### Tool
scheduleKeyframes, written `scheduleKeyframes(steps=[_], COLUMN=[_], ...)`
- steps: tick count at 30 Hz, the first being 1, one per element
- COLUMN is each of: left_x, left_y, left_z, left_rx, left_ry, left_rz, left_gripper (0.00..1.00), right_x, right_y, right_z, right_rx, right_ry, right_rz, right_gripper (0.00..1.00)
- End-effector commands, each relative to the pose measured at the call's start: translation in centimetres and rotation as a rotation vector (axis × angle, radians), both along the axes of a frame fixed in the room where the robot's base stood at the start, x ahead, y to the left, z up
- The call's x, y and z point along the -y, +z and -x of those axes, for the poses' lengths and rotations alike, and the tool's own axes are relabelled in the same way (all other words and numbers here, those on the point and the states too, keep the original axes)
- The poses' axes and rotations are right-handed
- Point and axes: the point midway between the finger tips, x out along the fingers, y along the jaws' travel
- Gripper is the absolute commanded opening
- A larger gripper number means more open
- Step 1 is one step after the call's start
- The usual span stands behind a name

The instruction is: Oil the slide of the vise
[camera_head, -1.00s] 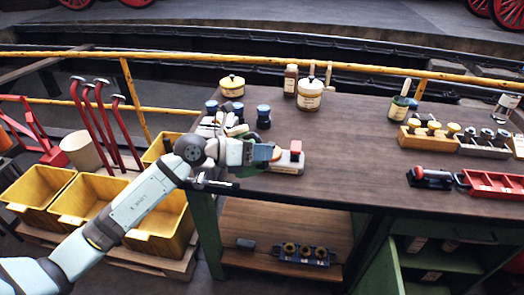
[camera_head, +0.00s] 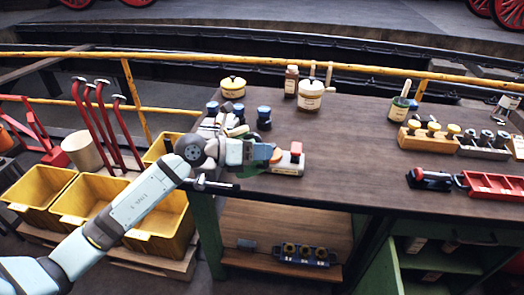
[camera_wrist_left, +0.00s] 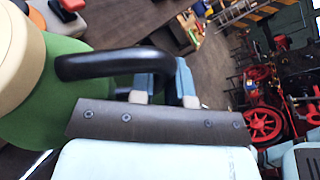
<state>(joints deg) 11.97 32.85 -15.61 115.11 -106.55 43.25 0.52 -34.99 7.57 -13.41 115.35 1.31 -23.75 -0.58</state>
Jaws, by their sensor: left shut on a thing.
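My left gripper (camera_head: 262,153) is over the front left part of the workbench. In the left wrist view its blue fingers (camera_wrist_left: 168,82) are closed on the black handle (camera_wrist_left: 110,64) of a green oil can (camera_wrist_left: 60,90) with a cream upper part. The can is cut off by the frame there. In the head view the gripper and arm hide most of the can. Some green (camera_head: 250,170) shows below the gripper. A grey bar (camera_head: 214,184) at the bench's front left edge looks like part of the vise; my arm covers the rest. The right gripper is out of view.
A pale block with a red top (camera_head: 295,150) stands just right of the gripper. Dark blue-capped items (camera_head: 264,118), a yellow-lidded pot (camera_head: 232,87) and a cream pot (camera_head: 310,97) stand behind. The bench middle (camera_head: 350,150) is clear. Yellow bins (camera_head: 88,200) stand left.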

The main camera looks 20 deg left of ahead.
Motion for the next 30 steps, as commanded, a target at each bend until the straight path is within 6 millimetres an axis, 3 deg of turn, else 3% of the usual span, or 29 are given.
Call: scheduleKeyframes(steps=[30], left_x=[-0.6], left_y=[2.0], left_z=[-0.4], left_rx=[-0.044], left_ry=[0.000], left_rz=[0.078], left_gripper=[0.00], right_x=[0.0], right_y=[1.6], right_z=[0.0], right_rx=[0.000], right_ry=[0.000], right_rz=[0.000], right_gripper=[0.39])
